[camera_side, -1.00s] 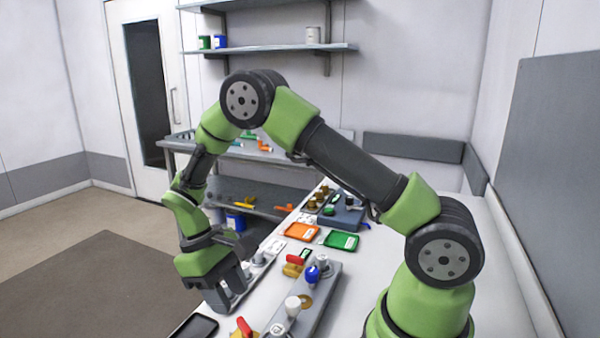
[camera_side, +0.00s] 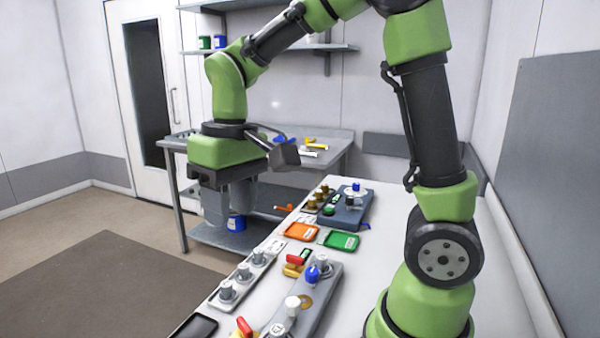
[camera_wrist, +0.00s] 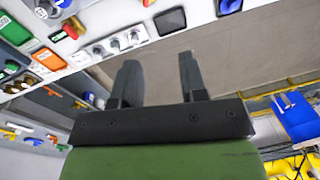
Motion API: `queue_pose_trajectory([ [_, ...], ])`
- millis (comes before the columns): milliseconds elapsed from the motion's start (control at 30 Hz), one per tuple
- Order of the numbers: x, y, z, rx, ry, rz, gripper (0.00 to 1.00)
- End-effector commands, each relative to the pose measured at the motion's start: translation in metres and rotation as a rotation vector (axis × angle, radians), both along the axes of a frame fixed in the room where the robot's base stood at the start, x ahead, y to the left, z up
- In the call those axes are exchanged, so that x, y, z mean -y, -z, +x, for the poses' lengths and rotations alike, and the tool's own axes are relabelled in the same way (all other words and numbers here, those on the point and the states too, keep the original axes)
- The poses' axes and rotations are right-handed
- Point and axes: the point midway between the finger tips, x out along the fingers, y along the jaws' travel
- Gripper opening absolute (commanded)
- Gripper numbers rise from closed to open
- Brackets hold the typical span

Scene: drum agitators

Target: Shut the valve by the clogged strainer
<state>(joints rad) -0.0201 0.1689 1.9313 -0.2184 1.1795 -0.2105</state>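I cannot tell which part is the clogged strainer. My gripper (camera_side: 228,210) hangs above and left of the bench's far-left edge, apart from the valves. In the wrist view its fingers (camera_wrist: 160,75) are spread and empty. A red handle (camera_wrist: 73,26) shows there at the upper left.
A strip of grey knobs (camera_side: 243,271) lies along the bench's left edge. An orange tray (camera_side: 301,231), a green tray (camera_side: 341,240) and a grey-blue box (camera_side: 346,208) sit farther back. A metal shelf table (camera_side: 330,143) stands behind. A black tray (camera_side: 195,328) lies at front left.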

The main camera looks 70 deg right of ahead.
Motion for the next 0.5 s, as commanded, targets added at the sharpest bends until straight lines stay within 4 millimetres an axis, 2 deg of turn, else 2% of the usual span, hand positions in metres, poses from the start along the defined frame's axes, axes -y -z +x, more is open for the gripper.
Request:
queue_pose_trajectory([
  [200,-0.002,-0.025,-0.023,0.117,0.045,0.025,0.39],
  [500,-0.004,-0.047,-0.056,0.271,0.106,0.064,0.39],
])
